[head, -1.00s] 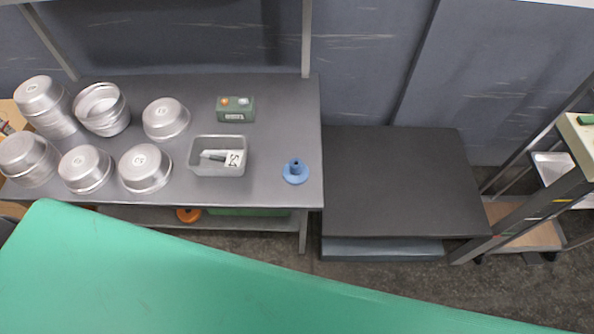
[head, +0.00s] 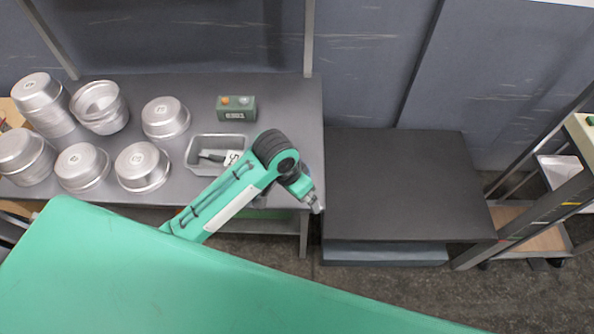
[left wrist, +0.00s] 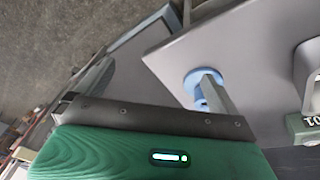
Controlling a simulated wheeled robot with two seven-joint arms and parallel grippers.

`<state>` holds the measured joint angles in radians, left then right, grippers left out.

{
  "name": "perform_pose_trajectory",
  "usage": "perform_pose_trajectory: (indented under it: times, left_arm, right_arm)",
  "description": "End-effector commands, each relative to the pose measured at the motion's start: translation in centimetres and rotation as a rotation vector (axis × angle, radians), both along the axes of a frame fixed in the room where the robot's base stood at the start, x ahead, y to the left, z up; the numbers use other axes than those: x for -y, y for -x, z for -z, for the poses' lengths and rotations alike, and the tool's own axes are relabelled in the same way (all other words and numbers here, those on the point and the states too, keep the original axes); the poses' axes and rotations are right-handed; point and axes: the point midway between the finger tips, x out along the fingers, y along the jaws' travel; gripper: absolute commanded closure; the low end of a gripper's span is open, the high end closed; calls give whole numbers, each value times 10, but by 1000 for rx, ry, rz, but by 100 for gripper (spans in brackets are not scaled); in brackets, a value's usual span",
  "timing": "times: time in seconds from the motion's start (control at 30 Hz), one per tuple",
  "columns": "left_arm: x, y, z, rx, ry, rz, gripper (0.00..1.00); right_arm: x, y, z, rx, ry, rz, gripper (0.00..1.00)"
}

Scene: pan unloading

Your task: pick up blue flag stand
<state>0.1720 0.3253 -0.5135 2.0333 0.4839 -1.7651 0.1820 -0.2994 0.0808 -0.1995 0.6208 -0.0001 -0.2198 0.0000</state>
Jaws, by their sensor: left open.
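The blue flag stand (left wrist: 191,84) has a round base with a short stem. In the left wrist view it stands on the grey table, partly hidden behind one finger. In the head view my left arm covers almost all of it, near the table's right end. My left gripper (head: 316,206) points down at the table's front right corner. Its fingers are spread wide in the left wrist view (left wrist: 155,88), with nothing between them that I can see gripped. The right gripper is in neither view.
Several upturned metal pans (head: 143,166) stand on the left of the table (head: 200,98). A metal tray (head: 190,152) with a small item and a green button box (head: 236,108) are near my forearm. A lower dark platform (head: 400,180) at the right is bare.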

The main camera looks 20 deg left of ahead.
Motion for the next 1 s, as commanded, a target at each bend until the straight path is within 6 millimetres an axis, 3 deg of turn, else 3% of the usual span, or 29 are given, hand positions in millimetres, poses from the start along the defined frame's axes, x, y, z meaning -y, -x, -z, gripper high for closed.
perform_pose_trajectory:
  times: [0.03,0.3,0.6,0.73,1.0]
  left_arm:
    - [-2,-16,-6,-6,-21,13,1]
    - [-21,-78,-35,-83,-133,31,1]
    - [-41,-109,-57,-130,-201,7,1]
    - [-43,-111,-46,-137,-205,3,1]
    - [-42,-110,6,-137,-204,4,1]
  right_arm:
    - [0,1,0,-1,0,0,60]
    - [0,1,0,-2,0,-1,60]
    - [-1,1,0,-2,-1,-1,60]
    - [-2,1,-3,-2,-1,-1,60]
    - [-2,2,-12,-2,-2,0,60]
